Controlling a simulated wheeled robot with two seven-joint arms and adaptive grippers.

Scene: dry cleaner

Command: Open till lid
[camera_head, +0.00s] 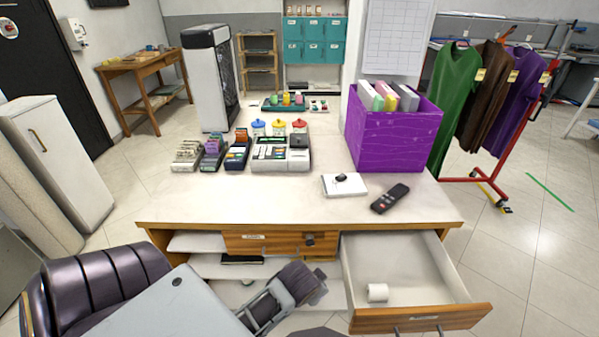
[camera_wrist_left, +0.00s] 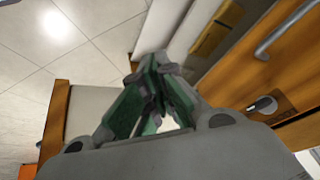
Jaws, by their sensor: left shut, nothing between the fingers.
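The till (camera_head: 283,153), a light grey machine with keys and a display, stands at the left of the middle of the counter (camera_head: 250,195). A compartmented top with coloured items shows on it, but I cannot make out its lid clearly. My left arm comes in low in front of the desk, below the counter top and well apart from the till. My left gripper (camera_wrist_left: 160,72) is shut and empty, its green-padded fingers meeting near a wooden drawer front (camera_wrist_left: 275,100) with a metal handle. The till is not in the left wrist view. My right gripper is not in view.
An open drawer (camera_head: 455,317) with a white roll (camera_head: 377,292) juts out at the front right. A shut drawer (camera_head: 280,242) has a lock. A purple box (camera_head: 395,138), a remote (camera_head: 390,198) and a chair (camera_head: 85,285) stand around. The counter's front left is clear.

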